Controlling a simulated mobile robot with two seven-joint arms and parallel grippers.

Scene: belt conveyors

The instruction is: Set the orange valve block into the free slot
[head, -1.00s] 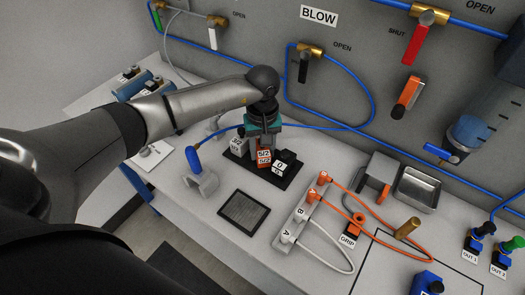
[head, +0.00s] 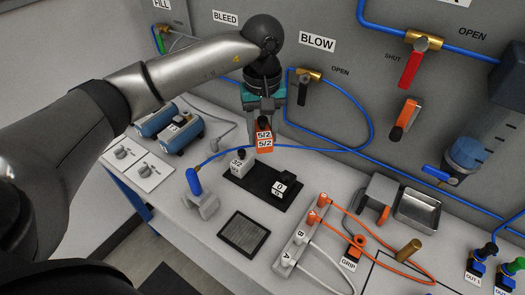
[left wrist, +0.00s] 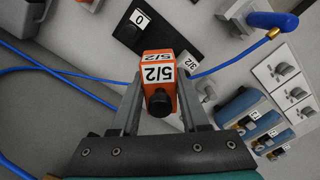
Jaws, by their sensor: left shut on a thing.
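The orange valve block (head: 264,142), labelled 5/2 with a black knob, is held between the fingers of my left gripper (head: 264,124). It also shows in the left wrist view (left wrist: 157,70). It hangs above and behind the black base plate (head: 256,181), apart from it. On the plate a grey 3/2 block (head: 238,161) stands at the left and a black block labelled 0 (head: 284,185) at the right. The stretch of plate between them is bare. The left wrist view shows the plate (left wrist: 176,30) beyond the held block. My right gripper is not in view.
A blue hose (head: 330,148) curves behind the block. A manifold with orange and white leads (head: 298,240) is to the right. The valve panel (head: 345,105) rises behind.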

